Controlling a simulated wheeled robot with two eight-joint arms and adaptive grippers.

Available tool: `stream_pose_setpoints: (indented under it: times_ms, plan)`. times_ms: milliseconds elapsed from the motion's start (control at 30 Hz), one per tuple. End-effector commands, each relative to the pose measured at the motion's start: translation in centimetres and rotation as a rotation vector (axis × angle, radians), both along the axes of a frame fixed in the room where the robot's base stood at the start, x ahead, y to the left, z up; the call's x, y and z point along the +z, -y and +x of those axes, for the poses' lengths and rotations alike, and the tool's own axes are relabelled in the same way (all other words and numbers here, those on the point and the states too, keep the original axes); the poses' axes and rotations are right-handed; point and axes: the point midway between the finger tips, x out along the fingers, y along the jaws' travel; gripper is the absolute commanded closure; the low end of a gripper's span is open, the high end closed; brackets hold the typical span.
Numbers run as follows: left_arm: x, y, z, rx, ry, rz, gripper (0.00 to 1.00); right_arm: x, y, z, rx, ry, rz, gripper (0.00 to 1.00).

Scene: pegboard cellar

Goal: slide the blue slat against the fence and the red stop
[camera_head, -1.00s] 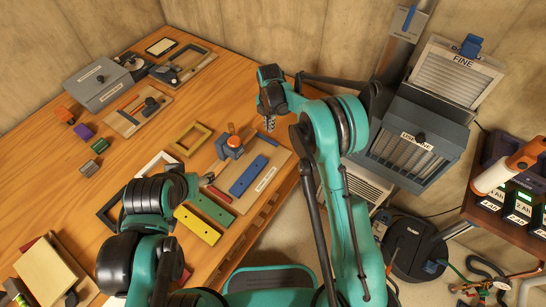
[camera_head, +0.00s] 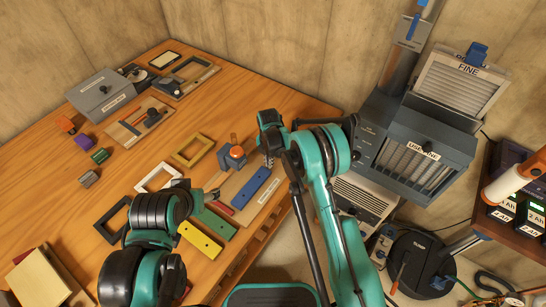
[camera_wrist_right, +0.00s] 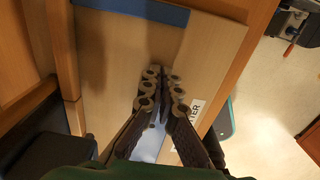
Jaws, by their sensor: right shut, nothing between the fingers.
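The blue slat (camera_head: 250,187) lies on a pale wooden board (camera_head: 272,192) near the table's front edge. A red strip (camera_head: 224,208), apparently the red stop, shows by the slat's lower-left end. I cannot clearly tell which wooden edge is the fence. My right gripper (camera_head: 268,161) is shut and empty at the slat's far end. In the right wrist view the shut fingers (camera_wrist_right: 161,88) point down at the board; I cannot tell whether they touch anything.
A grey block with an orange top (camera_head: 233,156) stands just left of the slat. A green slat (camera_head: 214,223), a yellow slat (camera_head: 200,240) and a yellow frame (camera_head: 191,150) lie nearby. The table ends right of the board, with floor beyond.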

Motion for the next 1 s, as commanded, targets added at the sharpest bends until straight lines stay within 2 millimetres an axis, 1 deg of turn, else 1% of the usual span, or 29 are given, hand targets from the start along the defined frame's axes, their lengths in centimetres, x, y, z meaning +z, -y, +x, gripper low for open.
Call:
stream_pose_setpoints:
  times_ms: [167,500,567,733,1000]
  plan:
    - [-0.2,0.0,0.0,0.000,0.000,0.000,0.37,0.0,-0.5,-0.8,-0.001,0.000,0.000,1.00]
    - [-0.3,0.0,0.0,0.000,0.000,0.000,0.37,0.1,-0.7,-0.9,-0.001,0.000,0.000,1.00]
    - [-0.4,0.0,0.0,0.000,0.000,0.000,0.37,0.0,-0.9,-1.2,0.001,0.000,0.000,1.00]
    - [-0.9,0.0,0.0,0.000,0.000,0.000,0.37,0.0,-2.1,-2.9,0.001,0.000,0.000,1.00]
    - [-0.8,0.0,0.0,0.000,0.000,0.000,0.37,0.0,-2.4,-3.2,0.001,-0.003,0.002,1.00]
